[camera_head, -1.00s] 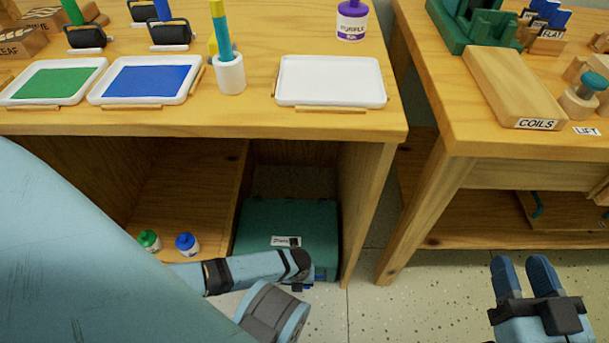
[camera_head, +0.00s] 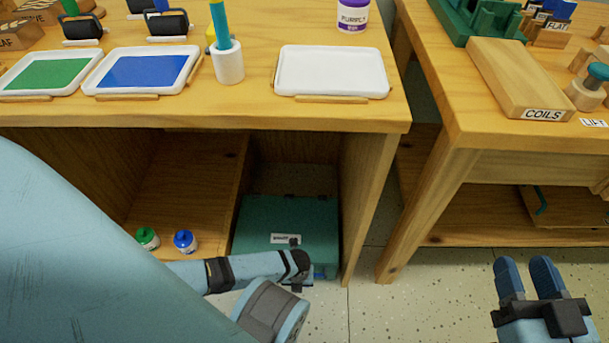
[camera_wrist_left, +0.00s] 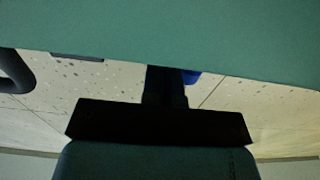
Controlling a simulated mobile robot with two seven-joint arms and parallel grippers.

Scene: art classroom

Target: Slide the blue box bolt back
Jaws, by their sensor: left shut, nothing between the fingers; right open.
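A teal box (camera_head: 262,225) with a white label on its lid sits on the floor in the open bay under the left table. Its lid is down. A small bright blue piece (camera_head: 319,271) shows low at its front, by my left wrist; it may be the bolt. In the left wrist view the box's teal surface (camera_wrist_left: 160,25) fills the top. My left gripper (camera_wrist_left: 166,80) has its dark fingers shut and empty, reaching to the box's edge beside a bright blue piece (camera_wrist_left: 191,76). Contact is unclear. My right gripper (camera_head: 524,264) is open and empty, off to the right.
Green-lidded (camera_head: 147,238) and blue-lidded (camera_head: 185,240) jars stand on the shelf left of the box. A wooden side panel (camera_head: 365,200) is close on the box's right. The tabletop (camera_head: 250,113) overhangs it. Speckled floor is free between the tables.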

